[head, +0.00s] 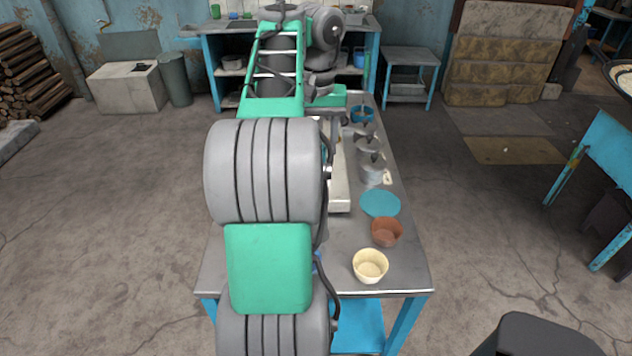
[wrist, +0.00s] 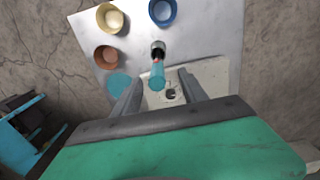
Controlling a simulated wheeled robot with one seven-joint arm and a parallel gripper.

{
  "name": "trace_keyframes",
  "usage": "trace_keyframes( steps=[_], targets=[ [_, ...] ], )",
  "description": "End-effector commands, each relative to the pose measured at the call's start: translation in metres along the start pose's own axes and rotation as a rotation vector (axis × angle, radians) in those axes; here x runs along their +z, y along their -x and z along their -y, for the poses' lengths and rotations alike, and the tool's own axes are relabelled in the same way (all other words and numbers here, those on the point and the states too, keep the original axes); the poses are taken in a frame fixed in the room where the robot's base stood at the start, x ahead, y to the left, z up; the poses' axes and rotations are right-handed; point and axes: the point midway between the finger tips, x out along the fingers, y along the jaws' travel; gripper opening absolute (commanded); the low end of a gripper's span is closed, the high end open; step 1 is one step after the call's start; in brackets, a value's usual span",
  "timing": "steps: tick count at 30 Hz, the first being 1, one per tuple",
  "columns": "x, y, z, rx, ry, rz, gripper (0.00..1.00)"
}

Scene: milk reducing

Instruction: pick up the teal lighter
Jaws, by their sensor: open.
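In the wrist view the teal lighter (wrist: 157,76) has a translucent teal body and a dark metal top with a bit of red. It appears between the fingers of my gripper (wrist: 160,74), with its top pointing away past the fingertips. The gripper is open, with a gap on both sides of the lighter. I cannot tell how far below the fingers it is. In the head view my arm hides the lighter and the gripper.
The metal table (head: 400,270) holds a cream bowl (head: 370,266), a brown bowl (head: 387,232), a teal disc (head: 380,204) and several grey pots (head: 372,168). A blue bowl (wrist: 163,12) lies beyond the lighter. A pale burner unit (wrist: 215,76) is beneath the gripper's right side.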

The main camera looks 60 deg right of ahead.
Motion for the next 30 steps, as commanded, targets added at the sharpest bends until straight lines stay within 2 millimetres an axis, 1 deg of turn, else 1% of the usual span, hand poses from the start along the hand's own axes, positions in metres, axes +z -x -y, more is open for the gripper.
trace_keyframes(
  steps=[1, 5, 7, 10, 12, 18, 20, 30],
  targets=[
    [0.000, -0.015, -0.001, 0.000, -0.004, 0.001, 0.50],
    [-0.001, -0.036, -0.004, 0.001, -0.003, 0.001, 0.50],
    [-0.002, -0.051, -0.005, 0.001, -0.003, 0.001, 0.50],
    [-0.002, -0.063, -0.005, 0.001, -0.001, 0.000, 0.50],
    [-0.002, -0.066, -0.004, 0.001, 0.000, -0.001, 0.50],
    [-0.001, -0.062, -0.003, 0.001, 0.002, -0.001, 0.50],
    [-0.001, -0.063, -0.003, 0.001, 0.002, -0.001, 0.46],
    [-0.001, -0.063, -0.003, 0.001, 0.002, 0.000, 0.18]
  ],
)
